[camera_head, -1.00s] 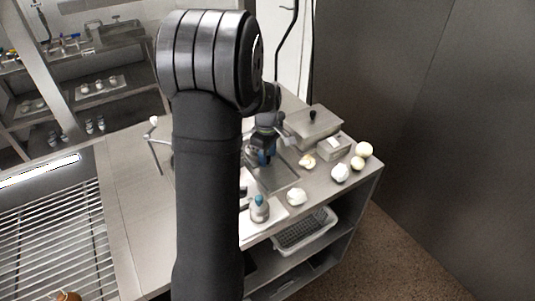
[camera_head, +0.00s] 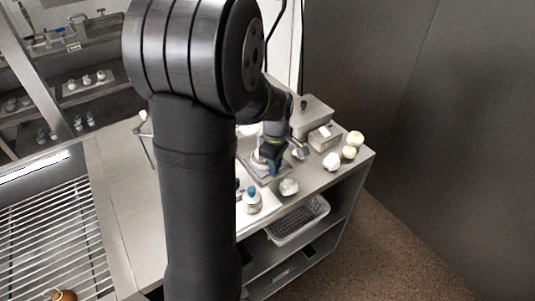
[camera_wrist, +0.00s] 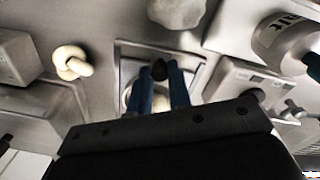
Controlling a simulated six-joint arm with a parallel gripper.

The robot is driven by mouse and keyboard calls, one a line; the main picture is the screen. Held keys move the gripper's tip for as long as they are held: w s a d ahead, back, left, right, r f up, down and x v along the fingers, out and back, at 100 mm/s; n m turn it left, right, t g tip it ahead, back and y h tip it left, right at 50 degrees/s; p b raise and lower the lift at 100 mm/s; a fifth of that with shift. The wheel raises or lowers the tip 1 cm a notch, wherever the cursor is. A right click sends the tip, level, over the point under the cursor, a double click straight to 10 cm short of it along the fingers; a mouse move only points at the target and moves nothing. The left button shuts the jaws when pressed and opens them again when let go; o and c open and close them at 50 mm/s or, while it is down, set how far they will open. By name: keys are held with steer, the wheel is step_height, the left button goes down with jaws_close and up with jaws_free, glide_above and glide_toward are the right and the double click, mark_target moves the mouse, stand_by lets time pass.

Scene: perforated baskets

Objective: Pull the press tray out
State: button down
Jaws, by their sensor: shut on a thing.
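A square metal tray with a raised rim (camera_wrist: 130,50) lies below my gripper in the wrist view. In the head view the tray (camera_head: 262,180) sits on the counter, partly covered by the wrist. My gripper (camera_wrist: 161,72) has its two blue fingers closed around a small dark knob (camera_wrist: 159,69) over the tray. A pale round part shows between the fingers behind the knob; its full shape is hidden. In the head view my gripper (camera_head: 271,164) is low over the tray; the fingertips are too small to make out there.
A white garlic-like bulb (camera_head: 289,187) lies near the tray's front, with several round items to the right. A blue-capped bottle (camera_head: 252,201) stands at the front left. A lidded metal container (camera_head: 312,113) and a small box (camera_head: 325,136) stand behind. A basket (camera_head: 298,222) is below.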

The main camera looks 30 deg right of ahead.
steer(key=shift+s, duration=0.2)
steer(key=c, duration=1.3)
jaws_free()
steer(key=r, duration=1.7)
steer(key=shift+s+a+r, duration=0.15)
steer(key=shift+a+r, duration=0.1)
steer(key=shift+a, duration=0.05)
